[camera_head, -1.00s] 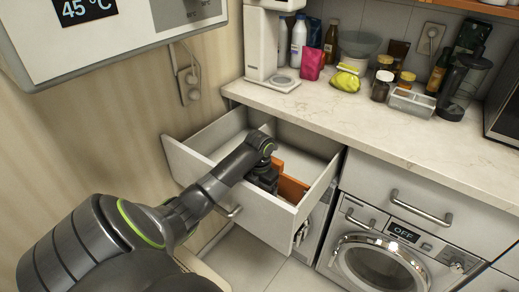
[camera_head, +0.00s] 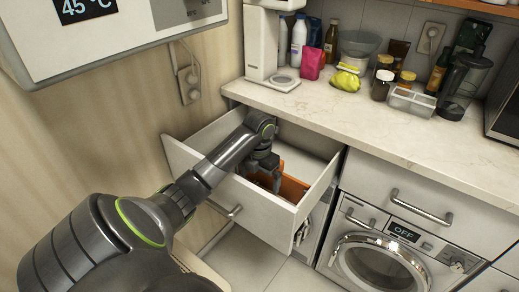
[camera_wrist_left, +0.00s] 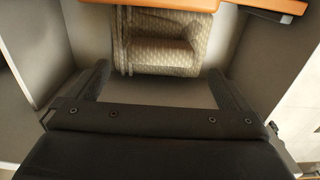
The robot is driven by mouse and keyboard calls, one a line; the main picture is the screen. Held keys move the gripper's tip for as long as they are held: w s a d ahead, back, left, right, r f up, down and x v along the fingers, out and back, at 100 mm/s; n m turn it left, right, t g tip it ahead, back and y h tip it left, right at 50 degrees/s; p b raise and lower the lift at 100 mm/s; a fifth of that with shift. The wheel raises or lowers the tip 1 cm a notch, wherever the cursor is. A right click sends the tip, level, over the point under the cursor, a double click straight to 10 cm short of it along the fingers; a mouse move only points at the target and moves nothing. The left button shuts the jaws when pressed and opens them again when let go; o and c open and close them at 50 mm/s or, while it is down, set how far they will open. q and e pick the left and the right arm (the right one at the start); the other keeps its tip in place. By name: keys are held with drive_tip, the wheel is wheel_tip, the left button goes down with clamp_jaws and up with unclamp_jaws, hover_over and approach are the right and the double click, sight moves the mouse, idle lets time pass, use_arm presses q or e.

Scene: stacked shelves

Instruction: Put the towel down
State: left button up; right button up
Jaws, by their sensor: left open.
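The towel (camera_wrist_left: 160,55) is a beige, patterned, folded cloth in the left wrist view. It lies inside the open drawer (camera_head: 245,208), beyond my left gripper's fingertips and apart from them. My left gripper (camera_wrist_left: 168,75) is open and empty, its two fingers spread at either side. In the head view my left gripper (camera_head: 268,178) hangs down into the drawer beside an orange item. The towel cannot be made out in the head view. My right gripper does not show.
An orange item (camera_head: 292,188) lies in the drawer and crosses the top of the left wrist view. The drawer walls stand close around the gripper. A marble counter (camera_head: 330,115) with bottles and jars is above. A washing machine (camera_head: 380,262) is at right.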

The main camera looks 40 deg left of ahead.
use_arm(q)
wheel_tip(320, 180, up, 6)
drive_tip(key=p, duration=0.3)
drive_tip(key=shift+r, duration=0.15)
idle(0.3)
